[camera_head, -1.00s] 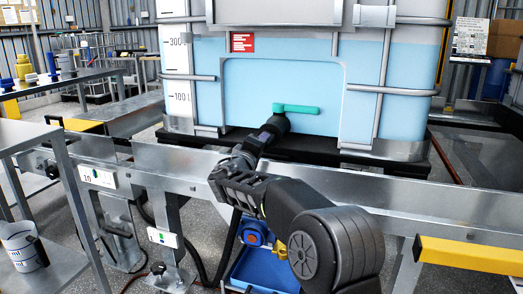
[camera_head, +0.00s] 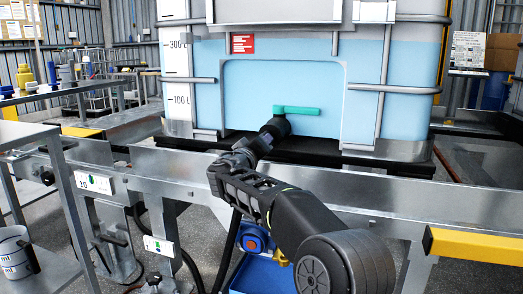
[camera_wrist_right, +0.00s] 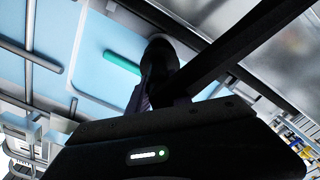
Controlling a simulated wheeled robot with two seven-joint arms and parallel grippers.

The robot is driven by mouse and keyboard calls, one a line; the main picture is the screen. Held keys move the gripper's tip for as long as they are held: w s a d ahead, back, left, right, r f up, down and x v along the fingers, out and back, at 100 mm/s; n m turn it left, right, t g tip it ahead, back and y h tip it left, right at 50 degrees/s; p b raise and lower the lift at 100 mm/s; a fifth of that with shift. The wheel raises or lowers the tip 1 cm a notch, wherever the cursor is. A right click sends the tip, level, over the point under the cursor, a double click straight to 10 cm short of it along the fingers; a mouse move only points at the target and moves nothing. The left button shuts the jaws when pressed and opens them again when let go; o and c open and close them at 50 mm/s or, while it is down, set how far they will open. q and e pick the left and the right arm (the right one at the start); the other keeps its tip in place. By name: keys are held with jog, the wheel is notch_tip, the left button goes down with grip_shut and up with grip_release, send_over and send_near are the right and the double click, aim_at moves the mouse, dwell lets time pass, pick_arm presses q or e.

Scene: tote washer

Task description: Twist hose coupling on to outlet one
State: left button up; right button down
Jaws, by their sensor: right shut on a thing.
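The outlet valve with a teal lever handle (camera_head: 297,110) sits low on the front of the large light-blue tank (camera_head: 290,85). A dark round body (camera_head: 277,126) shows below the handle's left end. My right gripper (camera_head: 259,144) reaches up to it and is shut at its lower left. The held piece, likely the hose coupling, is dark and cannot be told apart from the valve or fingers. In the right wrist view the teal handle (camera_wrist_right: 121,62) lies beside a dark cylinder (camera_wrist_right: 158,64) just beyond my gripper. Whether the coupling is seated is not clear. My left gripper is not in view.
A metal rail (camera_head: 370,195) runs across in front of the tank. A yellow bar (camera_head: 473,248) stands at lower right. Below the rail are a blue fitting with an orange face (camera_head: 253,243) and a blue tray (camera_head: 262,277). A bucket (camera_head: 15,252) stands at lower left.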

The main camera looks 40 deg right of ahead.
jog(key=m, duration=0.3)
jog(key=shift+s+d+r+m, duration=0.15)
jog(key=shift+d+m, duration=0.1)
jog(key=shift+m, duration=0.15)
jog(key=m, duration=0.4)
jog(key=shift+m, duration=0.4)
jog(key=c, duration=1.4)
grip_release()
jog(key=o, duration=0.9)
jog(key=shift+a, duration=0.2)
jog(key=shift+a, duration=0.1)
jog(key=shift+v, duration=3.35)
